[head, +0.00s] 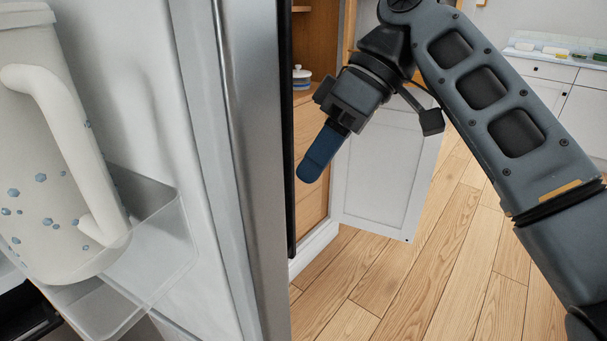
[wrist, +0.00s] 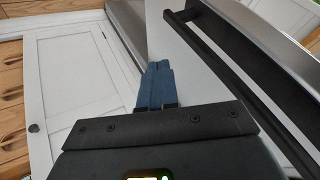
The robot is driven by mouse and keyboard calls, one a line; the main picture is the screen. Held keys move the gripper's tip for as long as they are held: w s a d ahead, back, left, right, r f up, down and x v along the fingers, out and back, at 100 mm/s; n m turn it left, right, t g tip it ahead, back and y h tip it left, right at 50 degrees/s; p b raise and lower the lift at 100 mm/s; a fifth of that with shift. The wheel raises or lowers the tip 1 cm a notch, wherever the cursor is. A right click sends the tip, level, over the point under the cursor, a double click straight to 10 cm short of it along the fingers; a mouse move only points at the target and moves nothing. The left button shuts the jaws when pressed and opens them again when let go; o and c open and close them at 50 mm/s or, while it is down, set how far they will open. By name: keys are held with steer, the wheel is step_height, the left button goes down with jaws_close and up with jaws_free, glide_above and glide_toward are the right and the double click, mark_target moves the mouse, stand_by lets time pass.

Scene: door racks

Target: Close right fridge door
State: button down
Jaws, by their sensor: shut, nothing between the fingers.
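The open fridge door (head: 255,170) stands close on the left of the head view, its steel edge toward me and its white inner side to the left. Its dark handle (head: 287,130) runs along the outer side. The handle also shows in the wrist view (wrist: 230,70), slanting across the upper right. My gripper (head: 309,172), with blue fingers, is shut and empty, on the outer side of the door, just right of the handle in the head view. In the wrist view the fingertips (wrist: 156,68) point left of the handle; I cannot tell whether they touch anything.
A white pitcher (head: 50,160) with blue marks stands in a clear door bin (head: 165,240). Behind my gripper is a wooden cupboard with an open white door (head: 388,175), and a small jar (head: 301,78) inside. Wooden floor (head: 430,270) is clear at right. White counters (head: 560,70) stand farther back.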

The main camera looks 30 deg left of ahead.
steer(key=shift+s+d+r, duration=0.1)
steer(key=shift+s+d, duration=0.05)
steer(key=shift+s, duration=0.8)
steer(key=shift+s+d+r, duration=0.1)
steer(key=shift+s+d, duration=0.05)
steer(key=shift+s, duration=0.8)
steer(key=shift+s+p, duration=0.1)
steer(key=shift+p, duration=0.2)
